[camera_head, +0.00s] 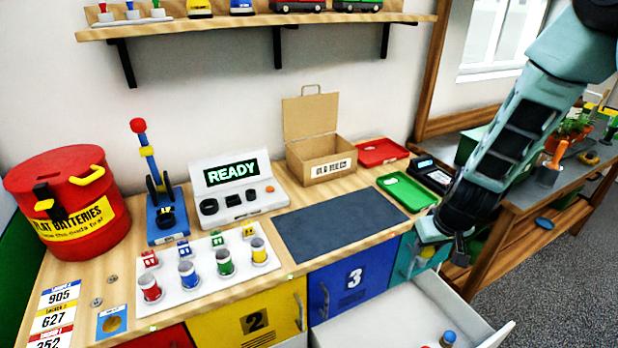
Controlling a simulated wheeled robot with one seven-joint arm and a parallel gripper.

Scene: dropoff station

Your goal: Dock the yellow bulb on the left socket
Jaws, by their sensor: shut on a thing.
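My gripper (452,246) is at the right end of the bench front, above an open white drawer (385,318). A grey console (240,204) with a green "READY" screen stands at the back of the bench. It has dark round rings on its sloped front, the leftmost (208,207) near its left edge. I cannot tell whether these are the sockets. My gripper is well to the right of the console, apart from it.
A white board (190,300) with red, blue, green and yellow cylinders lies in front of the console. A red battery bin (70,190), a blue stand (165,222), an open cardboard box (318,170) and a green tray (406,191) are around. The dark mat (337,217) is clear.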

